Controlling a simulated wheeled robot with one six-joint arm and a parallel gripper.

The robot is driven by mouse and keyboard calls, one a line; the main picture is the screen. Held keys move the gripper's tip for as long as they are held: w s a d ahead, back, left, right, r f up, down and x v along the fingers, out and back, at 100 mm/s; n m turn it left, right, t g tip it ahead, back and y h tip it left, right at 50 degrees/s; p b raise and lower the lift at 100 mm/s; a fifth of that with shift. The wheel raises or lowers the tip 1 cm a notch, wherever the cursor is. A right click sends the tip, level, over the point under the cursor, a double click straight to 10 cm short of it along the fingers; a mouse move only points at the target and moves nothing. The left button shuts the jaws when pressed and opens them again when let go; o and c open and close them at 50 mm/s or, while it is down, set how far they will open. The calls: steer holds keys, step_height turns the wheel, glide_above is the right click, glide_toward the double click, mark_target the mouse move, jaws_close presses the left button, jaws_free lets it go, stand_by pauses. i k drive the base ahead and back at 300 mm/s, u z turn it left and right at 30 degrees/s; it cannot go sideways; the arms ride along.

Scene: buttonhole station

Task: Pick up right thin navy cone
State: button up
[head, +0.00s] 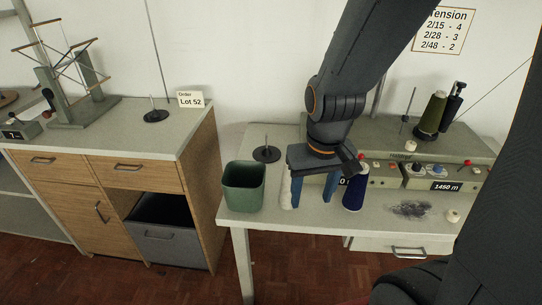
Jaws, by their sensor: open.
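A navy cone (354,193) stands upright on the pale worktable, its top partly covered by my gripper's dark body. My gripper (312,201) points down over the table with its two blue fingers apart. The navy cone is just right of the right finger, outside the gap between the fingers; I cannot tell whether they touch. A whitish cone (286,194) shows beside the left finger, partly hidden by it. I see nothing held between the fingers.
A green bin (244,187) and an empty spindle stand (266,153) are left of my gripper.

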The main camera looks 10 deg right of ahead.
mark_target(352, 201)
steer(key=u, duration=1.2)
steer(key=k, duration=1.15)
steer(key=z, duration=1.2)
steer(key=i, duration=1)
